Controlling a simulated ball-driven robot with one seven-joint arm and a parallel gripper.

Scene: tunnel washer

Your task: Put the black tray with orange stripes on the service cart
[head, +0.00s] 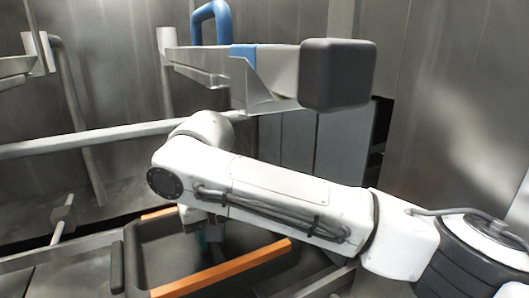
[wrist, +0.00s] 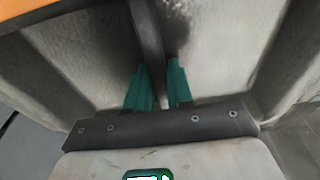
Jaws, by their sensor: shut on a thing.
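The black tray with orange stripes (head: 222,268) is low in the head view, below my white arm. One orange stripe runs along its near right side and a short piece of another shows at its far left. In the wrist view an orange stripe (wrist: 45,8) crosses the upper left corner. My gripper (wrist: 160,88) has green fingers closed on either side of a dark thin wall of the tray. In the head view my arm hides most of the gripper. I cannot make out the service cart for certain in either view.
A metal beam (head: 205,58) with a blue handle (head: 211,22) and a dark grey end block (head: 338,74) juts out above my arm. A horizontal pipe (head: 90,138) runs along the left. Metal walls enclose the space, and metal rails lie near the tray.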

